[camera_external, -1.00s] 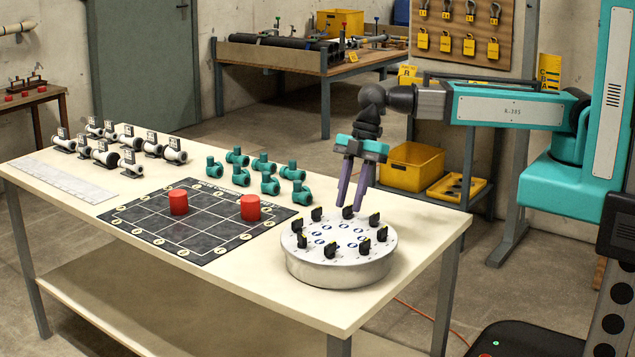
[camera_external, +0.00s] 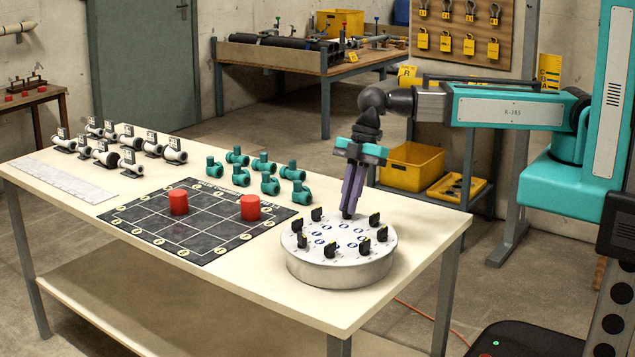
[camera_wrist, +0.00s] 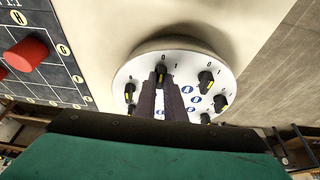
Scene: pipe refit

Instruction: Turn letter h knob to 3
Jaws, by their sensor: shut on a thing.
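A round silver-white dial plate (camera_external: 345,270) with a ring of black knobs stands near the table's right end. My gripper (camera_external: 348,214) points down at the plate's far edge, its purple fingers shut on the far black knob. In the wrist view the same plate (camera_wrist: 130,72) shows my gripper (camera_wrist: 162,82) closed around that knob (camera_wrist: 161,70), whose top and yellow mark show between the fingertips. Small 0 and 1 marks sit beside it. The blue letter badges are too small to read, and the fingers hide part of the plate, so I cannot tell which knob is h.
Other black knobs (camera_external: 382,235) stand close on both sides of the held one. A dark grid board (camera_external: 190,235) with two red cylinders (camera_external: 250,207) lies to the left. Teal pipe fittings (camera_external: 270,184) and white valves (camera_external: 130,160) stand farther left.

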